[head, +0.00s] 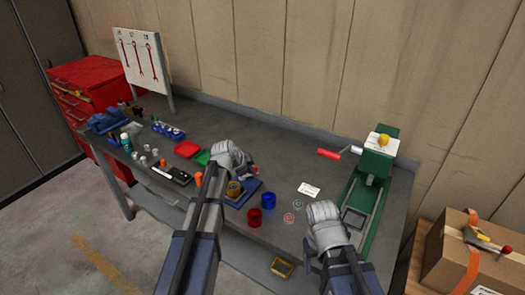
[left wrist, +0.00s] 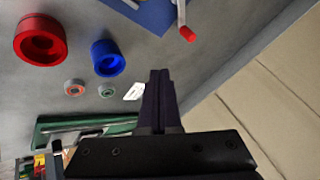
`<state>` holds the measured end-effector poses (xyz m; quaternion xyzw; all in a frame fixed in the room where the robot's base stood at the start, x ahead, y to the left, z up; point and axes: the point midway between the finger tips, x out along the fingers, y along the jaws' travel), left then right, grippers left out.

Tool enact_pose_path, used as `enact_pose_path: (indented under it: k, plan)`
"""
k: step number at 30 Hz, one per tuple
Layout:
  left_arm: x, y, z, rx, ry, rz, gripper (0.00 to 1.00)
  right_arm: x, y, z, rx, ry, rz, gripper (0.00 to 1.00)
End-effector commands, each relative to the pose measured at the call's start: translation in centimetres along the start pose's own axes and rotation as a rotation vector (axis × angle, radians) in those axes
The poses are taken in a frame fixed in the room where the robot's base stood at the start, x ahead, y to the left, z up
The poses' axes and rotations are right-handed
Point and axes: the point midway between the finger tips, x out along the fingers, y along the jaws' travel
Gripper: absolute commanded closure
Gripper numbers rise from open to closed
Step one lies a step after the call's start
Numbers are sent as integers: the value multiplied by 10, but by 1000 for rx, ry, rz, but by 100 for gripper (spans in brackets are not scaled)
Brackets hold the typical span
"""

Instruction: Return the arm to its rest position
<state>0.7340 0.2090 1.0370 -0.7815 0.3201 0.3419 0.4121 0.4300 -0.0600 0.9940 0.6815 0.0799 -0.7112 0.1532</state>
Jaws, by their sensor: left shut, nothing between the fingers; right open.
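My left gripper (head: 236,160) is over the middle of the workbench (head: 232,118), near a blue tray (head: 252,186). In the left wrist view its dark fingers (left wrist: 158,95) are together with nothing between them. My right gripper (head: 324,222) is over the front right of the bench, beside the green press; it is open, and nothing shows in it. Its fingertips are mostly hidden behind its grey body.
A red cup (head: 255,217) and a blue cup (head: 268,201) stand between my grippers. Small rings (head: 289,217) and a white card (head: 309,190) lie beside them. The green press (head: 378,165) with its red-handled crank stands right. A cardboard box (head: 452,255) is further right.

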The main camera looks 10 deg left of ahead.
Motion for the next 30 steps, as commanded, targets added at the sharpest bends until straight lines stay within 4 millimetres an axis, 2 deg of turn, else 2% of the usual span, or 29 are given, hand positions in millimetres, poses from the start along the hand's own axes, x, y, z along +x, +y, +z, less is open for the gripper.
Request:
enact_pose_path:
  k: [4, 5, 7, 8, 11, 12, 15, 18, 21, 24, 30]
  plan:
    - [0, 8, -3, -10, -4, 12, 100, 1, 0, 0, 0, 0, 0, 38]
    - [0, 14, -6, -19, -8, 24, 100, 1, 0, 0, 0, 0, 0, 38]
    - [-2, 40, -15, -62, -27, 66, 100, 0, 0, 0, 0, 0, 0, 38]
    - [-4, 55, -20, -89, -42, 90, 100, 0, 0, 0, 0, 0, 0, 38]
    - [-14, 119, -37, -209, -126, 185, 100, 0, 0, 0, 0, 0, 0, 38]
    - [-20, 146, -41, -263, -173, 218, 100, 0, 0, 0, 0, 0, 0, 38]
    - [-38, 206, -45, -397, -308, 269, 100, 0, 0, 0, 0, 0, 0, 38]
    - [-59, 254, -43, -519, -443, 277, 100, 0, 0, 0, 0, 0, 0, 38]
    - [-78, 288, -37, -618, -559, 254, 100, 0, 0, 0, 0, 0, 0, 38]
    - [-92, 310, -32, -689, -642, 220, 100, 0, 0, 0, 0, 0, 0, 38]
    - [-104, 324, -27, -754, -710, 179, 100, 0, 0, 0, 0, 0, 0, 38]
